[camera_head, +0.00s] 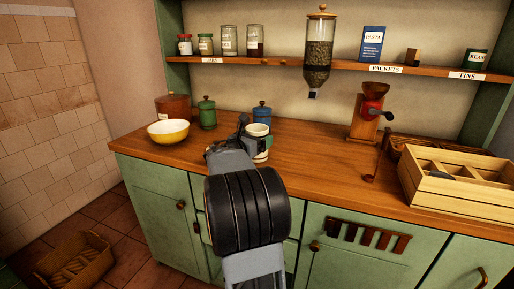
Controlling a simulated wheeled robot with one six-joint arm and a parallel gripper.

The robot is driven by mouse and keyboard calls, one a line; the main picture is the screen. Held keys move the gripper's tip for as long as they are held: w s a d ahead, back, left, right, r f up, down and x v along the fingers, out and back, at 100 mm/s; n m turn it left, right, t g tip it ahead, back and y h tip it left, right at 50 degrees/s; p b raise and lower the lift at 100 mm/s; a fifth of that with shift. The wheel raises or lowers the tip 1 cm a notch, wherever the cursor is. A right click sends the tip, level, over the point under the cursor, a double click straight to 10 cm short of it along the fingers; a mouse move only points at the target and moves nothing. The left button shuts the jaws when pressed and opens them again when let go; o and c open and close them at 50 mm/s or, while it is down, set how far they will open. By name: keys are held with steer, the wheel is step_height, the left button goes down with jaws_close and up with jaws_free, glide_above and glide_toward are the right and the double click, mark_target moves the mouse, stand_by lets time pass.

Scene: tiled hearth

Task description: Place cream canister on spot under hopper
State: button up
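A cream canister-like vessel (259,131) stands on the wooden counter, its lower left partly hidden by my arm. Something green shows at its lower right. My gripper (242,124) is right beside it on the left, mostly hidden behind my wrist; I cannot tell whether its fingers touch the vessel or are open. The hopper (319,52) is a clear cylinder of dark contents with a wooden lid, mounted at the shelf. Its spout (313,94) hangs above the counter. I see no clear mark on the wood beneath it.
Green (207,113) and blue (262,113) lidded canisters stand near the gripper, with a yellow bowl (168,131) and brown box (173,107) left. A grinder (369,112) and wooden crate (468,183) stand right. The counter (315,150) below the hopper is clear.

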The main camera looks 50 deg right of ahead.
steer(key=c, duration=0.8)
steer(key=shift+r, duration=0.1)
